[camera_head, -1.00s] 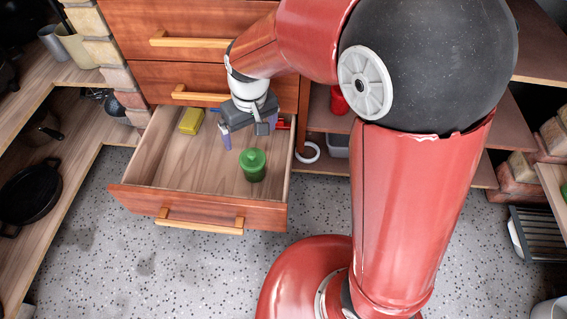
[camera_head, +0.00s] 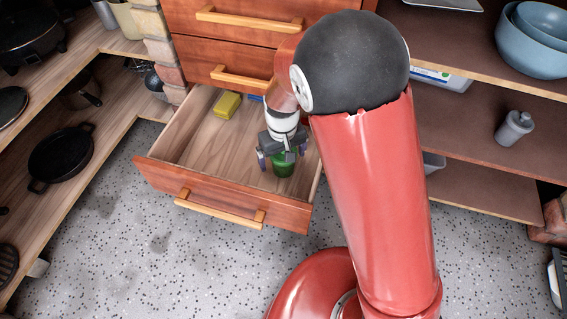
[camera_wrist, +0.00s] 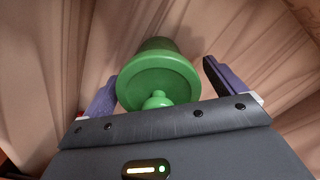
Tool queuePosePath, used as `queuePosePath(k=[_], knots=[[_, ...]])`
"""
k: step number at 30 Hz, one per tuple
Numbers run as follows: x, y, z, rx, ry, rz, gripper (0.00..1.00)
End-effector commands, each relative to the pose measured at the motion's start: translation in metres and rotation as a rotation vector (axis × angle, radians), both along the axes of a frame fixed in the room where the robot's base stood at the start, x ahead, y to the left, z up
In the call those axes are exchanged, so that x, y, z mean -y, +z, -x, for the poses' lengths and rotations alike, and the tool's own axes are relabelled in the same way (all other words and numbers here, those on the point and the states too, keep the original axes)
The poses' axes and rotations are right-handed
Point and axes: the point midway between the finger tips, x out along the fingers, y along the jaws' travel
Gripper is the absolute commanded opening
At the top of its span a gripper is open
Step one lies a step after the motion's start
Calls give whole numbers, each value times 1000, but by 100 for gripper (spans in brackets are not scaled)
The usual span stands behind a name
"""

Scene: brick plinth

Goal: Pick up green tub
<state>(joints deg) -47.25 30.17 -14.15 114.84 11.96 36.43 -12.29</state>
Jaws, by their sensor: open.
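The green tub (camera_head: 284,168) stands in the open drawer (camera_head: 215,194), near its front right corner. In the wrist view the green tub (camera_wrist: 158,72) shows its round lid and knob facing me. My gripper (camera_head: 282,160) is over the tub with its fingers pointing down. In the wrist view my gripper (camera_wrist: 160,90) is open, with one purple-padded finger on each side of the tub. The fingers look apart from the tub's sides. In the head view my gripper hides part of the tub's top.
A yellow sponge-like block (camera_head: 227,105) lies at the back left of the drawer. Closed drawers with a wooden handle (camera_head: 247,79) are above it. The drawer's left and middle floor is clear.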

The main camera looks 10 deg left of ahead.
Motion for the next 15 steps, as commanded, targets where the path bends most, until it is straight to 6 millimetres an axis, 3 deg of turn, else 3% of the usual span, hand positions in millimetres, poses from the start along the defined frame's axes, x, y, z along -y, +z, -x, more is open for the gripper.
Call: queuePosePath(k=[7,15], knots=[[0,-3,0,2,0,0,95],[0,-3,0,1,0,-1,60]])
